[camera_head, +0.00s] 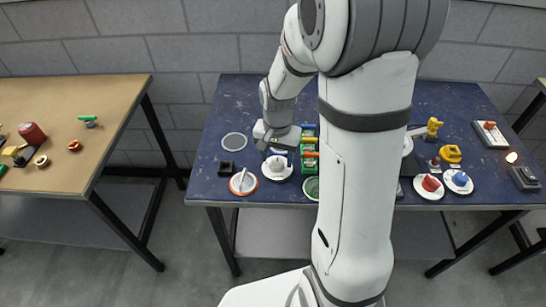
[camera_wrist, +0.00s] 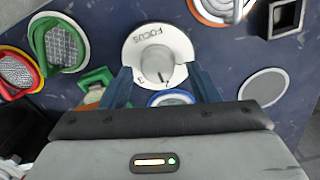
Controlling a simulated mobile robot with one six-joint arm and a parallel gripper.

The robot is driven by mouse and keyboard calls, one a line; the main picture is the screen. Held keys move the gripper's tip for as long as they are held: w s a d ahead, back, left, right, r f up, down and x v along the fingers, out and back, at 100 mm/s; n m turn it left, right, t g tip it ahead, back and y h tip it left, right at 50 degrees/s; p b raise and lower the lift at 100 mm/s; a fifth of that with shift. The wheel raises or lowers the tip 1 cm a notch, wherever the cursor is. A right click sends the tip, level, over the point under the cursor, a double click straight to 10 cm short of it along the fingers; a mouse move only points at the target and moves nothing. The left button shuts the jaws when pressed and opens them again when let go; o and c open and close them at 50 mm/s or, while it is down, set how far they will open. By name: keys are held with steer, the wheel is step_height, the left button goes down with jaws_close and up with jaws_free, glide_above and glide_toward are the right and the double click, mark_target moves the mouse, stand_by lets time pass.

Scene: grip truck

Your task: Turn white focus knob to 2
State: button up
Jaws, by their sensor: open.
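The white focus knob (camera_wrist: 157,60) stands on a round white disc (camera_wrist: 145,38) marked FOCUS, which appears upside down in the wrist view. A dark pointer line shows on the knob's lower side, and part of a digit shows at the disc's lower left. In the head view the white knob (camera_head: 278,163) is near the front of the blue table. My gripper (camera_wrist: 160,72) is open, with its two blue fingers on either side of the knob and a gap to each. In the head view my gripper (camera_head: 277,147) is just behind the disc; its fingertips are hard to make out.
An orange-rimmed dial (camera_head: 243,182) and a black square holder (camera_head: 227,167) are left of the disc. Green-framed parts (camera_head: 310,160) stand close on its right. A grey round pad (camera_head: 234,142) lies behind. The blue table (camera_head: 225,112) is clear at the back left.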

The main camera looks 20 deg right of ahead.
mark_target(276, 161)
step_height(276, 161, up, 7)
steer(key=shift+f, duration=0.2)
steer(key=shift+r, duration=0.25)
steer(key=shift+s+r+p, duration=0.2)
steer(key=shift+r+p, duration=0.1)
steer(key=shift+r, duration=0.05)
steer(key=s+r+n+t+p, duration=0.1)
steer(key=s+r+n, duration=0.2)
steer(key=s, duration=0.4)
steer(key=s+a+r+n+t+p, duration=0.1)
steer(key=s+r+n, duration=0.2)
steer(key=s+r, duration=0.3)
steer(key=shift+s+a+n+t, duration=0.15)
steer(key=shift+s+n+t, duration=0.15)
steer(key=shift+s, duration=0.3)
